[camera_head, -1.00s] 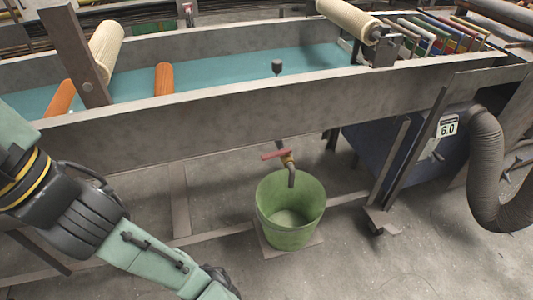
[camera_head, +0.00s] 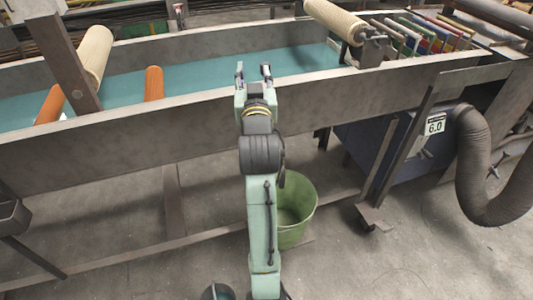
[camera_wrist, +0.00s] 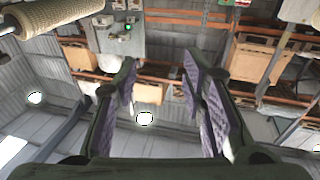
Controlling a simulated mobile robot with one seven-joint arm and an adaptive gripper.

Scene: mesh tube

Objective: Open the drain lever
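My gripper (camera_head: 254,72) is open and empty, its two fingers pointing up in front of the trough's blue-green interior. The wrist view also shows my gripper (camera_wrist: 160,85) with its padded fingers wide apart and nothing between them. The drain tap with its red lever does not show now; my arm covers the place where it was seen earlier, below the trough's front wall. The green bucket (camera_head: 297,208) stands on the floor behind my arm, its left part hidden.
The grey metal trough (camera_head: 375,100) runs across the view with orange rollers (camera_head: 153,84) and a cream roller (camera_head: 332,20). A blue cabinet (camera_head: 400,150) and a thick grey hose (camera_head: 477,165) stand at right. The wrist view faces the ceiling and shelves.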

